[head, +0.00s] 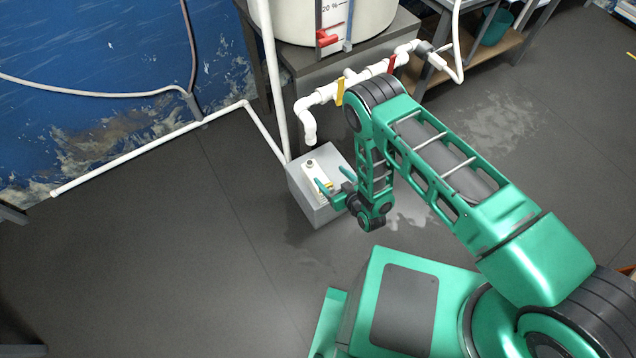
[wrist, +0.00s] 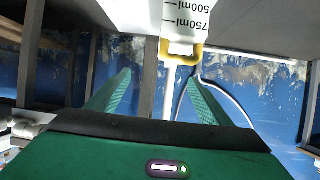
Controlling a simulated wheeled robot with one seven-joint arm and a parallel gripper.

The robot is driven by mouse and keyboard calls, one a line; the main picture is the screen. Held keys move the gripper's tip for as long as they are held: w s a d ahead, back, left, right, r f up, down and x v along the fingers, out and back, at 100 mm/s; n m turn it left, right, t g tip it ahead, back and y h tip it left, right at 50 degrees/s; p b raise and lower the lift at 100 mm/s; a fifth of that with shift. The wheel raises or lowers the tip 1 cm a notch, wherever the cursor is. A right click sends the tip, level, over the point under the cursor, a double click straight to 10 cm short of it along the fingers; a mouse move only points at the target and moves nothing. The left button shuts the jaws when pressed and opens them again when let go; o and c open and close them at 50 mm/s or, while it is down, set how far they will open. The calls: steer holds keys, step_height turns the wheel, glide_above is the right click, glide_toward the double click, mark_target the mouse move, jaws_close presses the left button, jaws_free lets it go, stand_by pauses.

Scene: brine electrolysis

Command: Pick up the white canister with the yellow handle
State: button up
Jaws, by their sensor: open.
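The white canister (head: 312,176) with a dark cap and a yellow handle sits on a grey box on the floor in the head view. My gripper (head: 333,181) is at the canister's right side, with its teal fingers spread and pointing towards it. In the wrist view, a white body with 500ml and 750ml marks (wrist: 185,14) and a yellow handle (wrist: 182,58) show at the top centre, beyond the fingertips (wrist: 158,73). The fingers are apart with nothing held. My arm's end partly covers the box's right side.
The grey box (head: 304,203) stands below a white pipe (head: 308,125) with yellow and red valve handles. A white tank (head: 290,18) on a grey stand is behind. A thin white pipe (head: 150,152) runs along the wall. Floor at left is clear.

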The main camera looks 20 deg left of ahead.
mark_target(317, 176)
steer(key=shift+y, duration=0.3)
steer(key=s+f, duration=0.3)
steer(key=shift+s+d+f, duration=0.15)
steer(key=shift+s+d, duration=0.1)
steer(key=shift+s, duration=0.15)
steer(key=x, duration=0.4)
steer(key=shift+w+f, duration=0.1)
steer(key=shift+w, duration=0.05)
steer(key=shift+r+x, duration=0.2)
steer(key=shift+x, duration=2.75)
steer(key=shift+a, duration=0.1)
steer(key=shift+w, duration=0.1)
jaws_close()
